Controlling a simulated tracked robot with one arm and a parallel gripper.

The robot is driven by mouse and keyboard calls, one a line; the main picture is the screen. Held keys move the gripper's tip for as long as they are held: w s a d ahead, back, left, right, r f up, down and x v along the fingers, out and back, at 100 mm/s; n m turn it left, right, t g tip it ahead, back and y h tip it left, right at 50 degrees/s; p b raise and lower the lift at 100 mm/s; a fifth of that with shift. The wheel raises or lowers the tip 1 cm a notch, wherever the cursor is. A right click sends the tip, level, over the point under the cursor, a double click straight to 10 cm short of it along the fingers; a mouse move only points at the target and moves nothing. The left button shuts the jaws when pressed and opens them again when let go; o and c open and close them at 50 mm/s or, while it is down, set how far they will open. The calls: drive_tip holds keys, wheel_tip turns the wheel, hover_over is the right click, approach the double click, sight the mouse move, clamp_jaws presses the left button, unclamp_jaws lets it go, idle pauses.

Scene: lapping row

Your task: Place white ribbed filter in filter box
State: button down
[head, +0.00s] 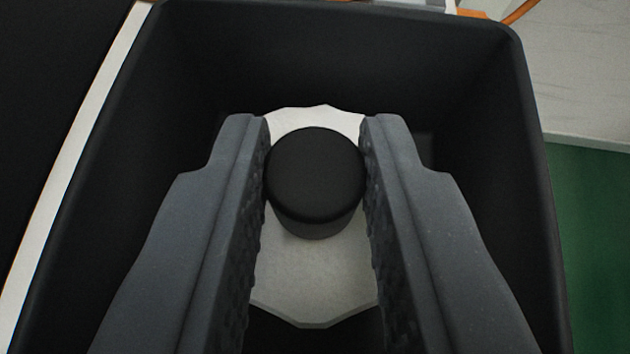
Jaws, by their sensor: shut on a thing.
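The white ribbed filter (318,282) shows in the head view as a pale disc with a scalloped edge and a round black knob (316,175) on top. My gripper (315,150) is shut on the black knob, with one textured finger on each side. The filter is over the inside of a black open box (340,45), which I take to be the filter box. The fingers hide the filter's left and right sides. I cannot tell whether the filter touches the box floor.
The box walls stand around the gripper on the left, right and far sides. A pale strip (75,150) runs along the left of the box. A green surface (598,240) and a grey-white surface (585,70) lie to the right, with an orange cable (520,12) at the top.

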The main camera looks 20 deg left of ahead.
drive_tip(key=c, duration=1.2)
unclamp_jaws()
drive_tip(key=shift+c, duration=0.2)
drive_tip(key=p+v, duration=0.4)
drive_tip(key=v, duration=0.8)
